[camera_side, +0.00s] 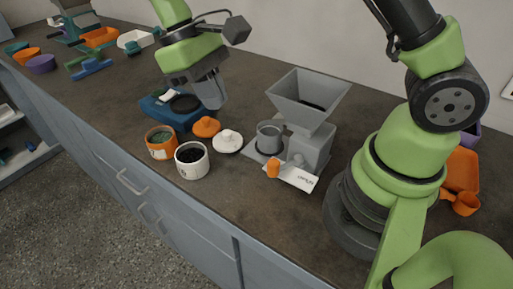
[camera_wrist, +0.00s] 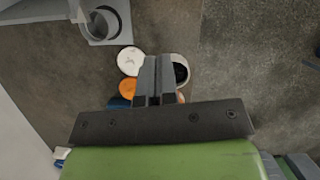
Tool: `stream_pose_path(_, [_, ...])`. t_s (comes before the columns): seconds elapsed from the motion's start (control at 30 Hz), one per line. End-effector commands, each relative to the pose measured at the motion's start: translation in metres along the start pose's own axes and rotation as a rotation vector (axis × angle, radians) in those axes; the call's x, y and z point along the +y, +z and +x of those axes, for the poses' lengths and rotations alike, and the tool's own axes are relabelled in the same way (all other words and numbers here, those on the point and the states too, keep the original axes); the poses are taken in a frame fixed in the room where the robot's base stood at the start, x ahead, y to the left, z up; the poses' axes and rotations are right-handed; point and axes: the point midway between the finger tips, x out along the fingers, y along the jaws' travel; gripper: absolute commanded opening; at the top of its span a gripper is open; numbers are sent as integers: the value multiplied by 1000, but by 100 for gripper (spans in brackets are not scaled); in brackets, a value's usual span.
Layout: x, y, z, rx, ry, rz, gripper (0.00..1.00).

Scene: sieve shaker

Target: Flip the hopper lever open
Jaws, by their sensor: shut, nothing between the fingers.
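The grey hopper (camera_side: 312,88) stands on its grey stand (camera_side: 312,148) in the middle of the counter in the side view. A small orange knob (camera_side: 273,169), which looks like the lever's end, sits at the stand's front beside a white label plate (camera_side: 297,178). A grey cup (camera_side: 270,136) stands left of the stand; it also shows at the upper left in the wrist view (camera_wrist: 101,24). My gripper (camera_side: 219,104) is shut and empty, left of the hopper and above the lids. Its fingers (camera_wrist: 157,62) are together in the wrist view, where the knob is not visible.
An orange lid (camera_side: 206,127), a white lid (camera_side: 227,141), an orange jar (camera_side: 161,142) and a white jar (camera_side: 192,160) with dark contents stand below my gripper. A blue device (camera_side: 165,112) is behind them. The counter in front of the label is clear.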

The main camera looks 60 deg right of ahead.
Motion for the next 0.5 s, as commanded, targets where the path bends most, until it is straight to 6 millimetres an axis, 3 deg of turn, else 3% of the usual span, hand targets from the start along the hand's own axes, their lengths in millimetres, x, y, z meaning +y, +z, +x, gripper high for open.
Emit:
stream_pose_path(0.27, [0, 0, 11, -3, 0, 0, 0])
stream_pose_path(0.5, [0, 2, 57, -7, 0, 0, 0])
